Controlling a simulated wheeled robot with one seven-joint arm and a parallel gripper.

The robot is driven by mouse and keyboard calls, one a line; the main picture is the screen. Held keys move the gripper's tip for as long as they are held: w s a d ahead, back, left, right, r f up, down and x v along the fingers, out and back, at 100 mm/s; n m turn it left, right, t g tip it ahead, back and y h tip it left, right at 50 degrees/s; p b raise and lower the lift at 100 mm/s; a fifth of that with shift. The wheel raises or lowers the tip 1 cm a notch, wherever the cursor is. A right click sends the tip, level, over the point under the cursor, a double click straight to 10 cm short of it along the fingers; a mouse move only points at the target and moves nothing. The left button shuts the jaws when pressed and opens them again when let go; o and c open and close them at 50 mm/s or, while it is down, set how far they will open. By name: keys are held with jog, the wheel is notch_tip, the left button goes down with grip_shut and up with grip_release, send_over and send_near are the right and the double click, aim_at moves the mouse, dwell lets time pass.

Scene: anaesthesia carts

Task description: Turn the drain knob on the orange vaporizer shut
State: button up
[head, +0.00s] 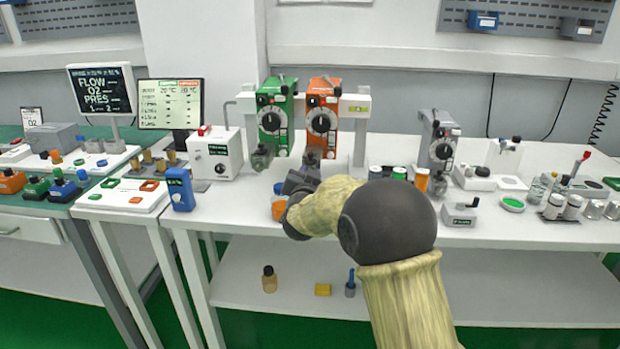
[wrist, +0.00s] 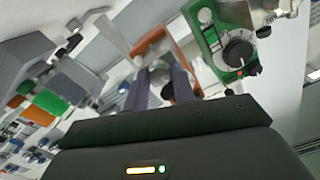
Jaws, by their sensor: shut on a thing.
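The orange vaporizer (head: 322,112) stands upright on the rail at the back of the white bench, with a dark dial on its face. In the wrist view, part of its orange body (wrist: 187,62) shows beyond my fingers. My gripper (head: 309,168) is at its lower front, its two dark fingers (wrist: 160,76) reaching to the drain area. The fingers are shut on the drain knob, which they mostly hide. How far the knob is turned cannot be told.
A green vaporizer (head: 273,118) stands close on the left, and its dial also shows in the wrist view (wrist: 238,50). A grey vaporizer (head: 438,140) is to the right. A white box (head: 216,153) and a blue device (head: 180,188) stand left; small bottles and caps crowd the right.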

dwell(0.3)
jog(key=o, duration=1)
jog(key=shift+s, duration=0.2)
jog(key=s, duration=1.7)
jog(key=shift+a, duration=0.1)
